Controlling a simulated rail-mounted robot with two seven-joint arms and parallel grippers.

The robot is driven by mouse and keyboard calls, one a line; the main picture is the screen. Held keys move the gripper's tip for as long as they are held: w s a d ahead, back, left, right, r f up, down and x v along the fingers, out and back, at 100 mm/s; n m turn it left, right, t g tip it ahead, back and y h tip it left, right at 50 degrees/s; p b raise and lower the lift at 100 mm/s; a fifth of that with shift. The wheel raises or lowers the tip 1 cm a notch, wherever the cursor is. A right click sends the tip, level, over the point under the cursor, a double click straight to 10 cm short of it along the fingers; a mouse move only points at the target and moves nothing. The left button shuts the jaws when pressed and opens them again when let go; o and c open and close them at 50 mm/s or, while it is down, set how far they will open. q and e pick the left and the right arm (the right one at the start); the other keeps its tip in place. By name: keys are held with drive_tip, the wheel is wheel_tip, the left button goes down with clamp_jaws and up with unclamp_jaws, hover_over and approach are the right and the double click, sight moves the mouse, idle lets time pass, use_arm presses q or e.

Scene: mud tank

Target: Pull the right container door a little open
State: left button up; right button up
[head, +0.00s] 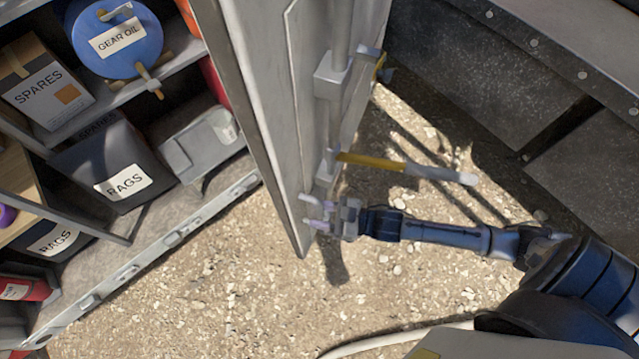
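The grey container door (285,110) stands swung out in the middle of the head view, its lower corner near the centre. A vertical locking rod (338,40) with brackets runs along its right-hand face. A lever handle (400,167) with a yellow part and a grey end sticks out to the right from the rod. My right gripper (312,211) reaches in from the right, at the lower part of the door below the lever. Its two fingers look apart, with nothing clearly between them. Whether they touch the door cannot be told. My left gripper is not in view.
Left of the door are container shelves with a blue gear oil drum (117,38), a spares box (47,83), a black rags bin (112,165) and a grey case (198,142). Dark riveted panels (480,75) stand at upper right. Gravel ground (210,290) below the door is open.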

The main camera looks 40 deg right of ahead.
drive_tip(key=shift+a, duration=0.1)
drive_tip(key=shift+r, duration=0.1)
idle(0.3)
drive_tip(key=v, duration=1.3)
drive_tip(key=shift+s+d+b, duration=0.25)
drive_tip(key=shift+s+b, duration=0.05)
